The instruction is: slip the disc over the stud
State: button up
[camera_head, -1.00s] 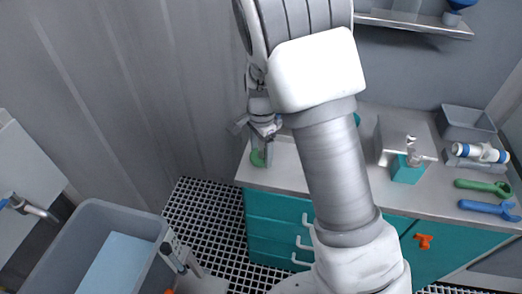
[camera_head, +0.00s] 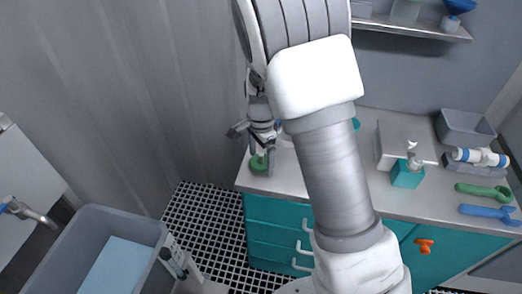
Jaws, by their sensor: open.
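A small round green piece (camera_head: 258,164), which may be the disc, is at the left end of the steel counter. My gripper (camera_head: 262,152) points down at it, with its fingers apart close above or around the piece. I cannot tell whether they touch it. My arm hides the middle of the counter, and no stud can be made out for certain. A teal block (camera_head: 407,175) with a pale upright fitting (camera_head: 413,157) stands right of my arm. A teal round edge (camera_head: 356,124) shows partly behind my arm.
The counter (camera_head: 445,205) has teal drawers below. A metal box (camera_head: 396,140), a grey bin (camera_head: 465,128), a white-and-blue cylinder (camera_head: 480,157), a green wrench (camera_head: 482,190) and a blue wrench (camera_head: 488,211) occupy its right part. A shelf (camera_head: 410,27) hangs above. A grey tub (camera_head: 95,215) stands lower left.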

notch_tip(320, 180, up, 17)
jog(key=p, duration=0.2)
jog(key=shift+r, duration=0.2)
dwell(0.4)
jog(key=s+d+r+n+t, duration=0.2)
jog(key=s+d+r+n, duration=0.1)
jog(key=s, duration=0.4)
jog(key=s+d+r+n+t, duration=0.1)
jog(key=s+d+r+n, duration=0.2)
jog(key=s+n, duration=0.2)
jog(key=s+d+r+n+t, duration=0.2)
jog(key=s+d+r+n, duration=0.1)
jog(key=s, duration=0.8)
jog(key=shift+n+t, duration=0.3)
jog(key=shift+n, duration=0.6)
